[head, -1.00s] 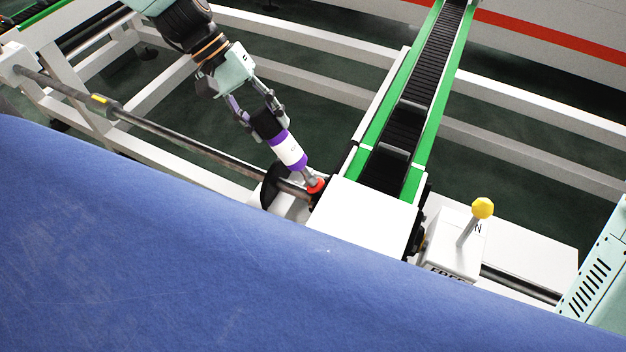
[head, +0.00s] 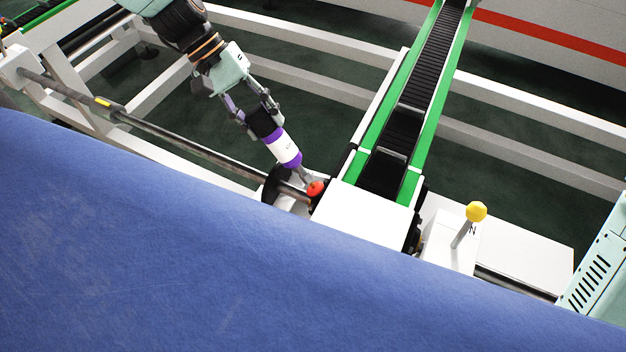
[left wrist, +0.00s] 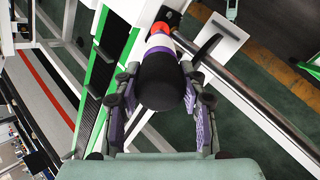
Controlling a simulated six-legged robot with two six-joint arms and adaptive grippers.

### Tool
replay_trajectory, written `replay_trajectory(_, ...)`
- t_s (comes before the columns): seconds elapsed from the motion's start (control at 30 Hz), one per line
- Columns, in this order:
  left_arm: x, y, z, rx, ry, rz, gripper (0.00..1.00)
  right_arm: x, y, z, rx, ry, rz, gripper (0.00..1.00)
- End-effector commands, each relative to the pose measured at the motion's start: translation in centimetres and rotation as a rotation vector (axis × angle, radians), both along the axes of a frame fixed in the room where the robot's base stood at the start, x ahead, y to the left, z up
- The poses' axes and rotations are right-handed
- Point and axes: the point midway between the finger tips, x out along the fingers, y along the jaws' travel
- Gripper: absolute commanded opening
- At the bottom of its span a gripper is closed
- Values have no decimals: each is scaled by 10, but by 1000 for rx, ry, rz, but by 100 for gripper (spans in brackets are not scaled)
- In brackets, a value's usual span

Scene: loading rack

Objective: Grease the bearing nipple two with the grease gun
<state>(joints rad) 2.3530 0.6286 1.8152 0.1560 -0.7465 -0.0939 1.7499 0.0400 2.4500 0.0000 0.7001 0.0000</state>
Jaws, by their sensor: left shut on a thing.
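The grease gun (head: 285,150) has a black end, a white barrel with purple bands and a thin grey nozzle. My left gripper (head: 259,115) is shut on its black end and holds it tilted, nozzle down to the right. The nozzle tip is at or very close to a small red part (head: 315,188) beside the black bearing housing; I cannot tell whether they touch. In the left wrist view the gun (left wrist: 160,80) lies between the fingers, and the red part (left wrist: 168,17) shows beyond it. A nipple is not clearly visible. My right gripper is not in view.
A large blue roll (head: 200,250) fills the foreground. A steel shaft (head: 190,145) runs to the housing from the left. A green-edged conveyor (head: 428,90) and white cover (head: 365,208) stand right of the nozzle. A lever with a yellow knob (head: 476,211) stands farther right.

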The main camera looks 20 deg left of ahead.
Motion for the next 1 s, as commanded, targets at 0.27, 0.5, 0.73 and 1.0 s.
replay_trajectory(0.27,1,7,13,0,-1,1,11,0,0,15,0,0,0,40)
replay_trajectory(0.5,2,14,22,-2,-3,1,11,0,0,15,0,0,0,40)
replay_trajectory(0.73,2,20,29,-1,-2,2,11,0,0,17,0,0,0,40)
replay_trajectory(1.0,2,21,30,0,-1,2,11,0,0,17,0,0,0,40)
